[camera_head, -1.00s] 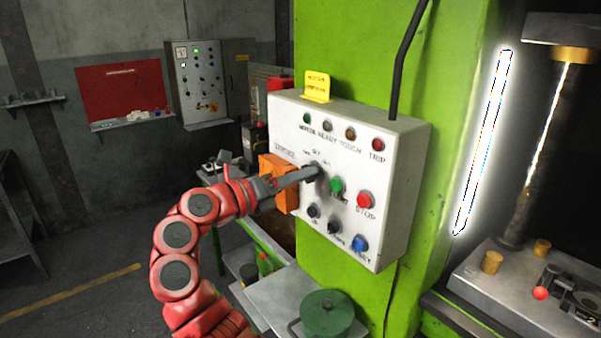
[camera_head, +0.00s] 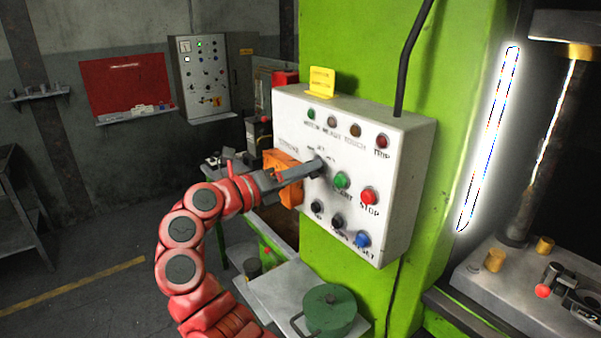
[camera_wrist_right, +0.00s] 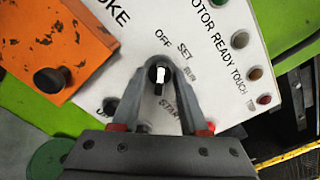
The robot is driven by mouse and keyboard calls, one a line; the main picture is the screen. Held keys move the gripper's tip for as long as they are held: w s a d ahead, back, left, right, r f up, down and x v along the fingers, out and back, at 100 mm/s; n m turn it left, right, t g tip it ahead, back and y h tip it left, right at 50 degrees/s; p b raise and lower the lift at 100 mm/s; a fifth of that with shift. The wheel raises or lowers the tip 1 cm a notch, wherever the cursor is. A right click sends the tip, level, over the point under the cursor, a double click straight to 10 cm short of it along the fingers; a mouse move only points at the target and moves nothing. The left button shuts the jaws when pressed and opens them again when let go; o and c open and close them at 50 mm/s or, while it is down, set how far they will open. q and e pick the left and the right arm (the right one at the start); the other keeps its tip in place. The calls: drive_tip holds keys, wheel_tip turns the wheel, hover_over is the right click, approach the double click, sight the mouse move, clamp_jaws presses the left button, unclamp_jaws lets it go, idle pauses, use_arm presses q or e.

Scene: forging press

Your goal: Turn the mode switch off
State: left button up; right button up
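The mode switch (camera_wrist_right: 158,75) is a black knob with a white mark, on the white control box (camera_head: 400,150). In the wrist view it sits between my fingertips, and its white mark lines up roughly with the OFF label (camera_wrist_right: 162,37). SET and RUN labels lie to the right of OFF. My right gripper (camera_head: 318,166) reaches the knob from the left, a finger close on each side, and appears shut on it; in the wrist view its fingers (camera_wrist_right: 158,80) partly cover the panel. In the head view the fingers partly hide the knob. My left gripper is not in view.
Close to the knob are the green start button (camera_head: 341,180), the red stop button (camera_head: 369,195) and several other controls. An orange box (camera_head: 283,168) sits just left, behind my gripper. A green pot (camera_head: 328,312) stands below on a metal shelf.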

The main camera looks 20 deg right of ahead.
drive_tip(key=b+v, duration=0.5)
drive_tip(key=v, duration=1.2)
drive_tip(key=shift+a, duration=0.2)
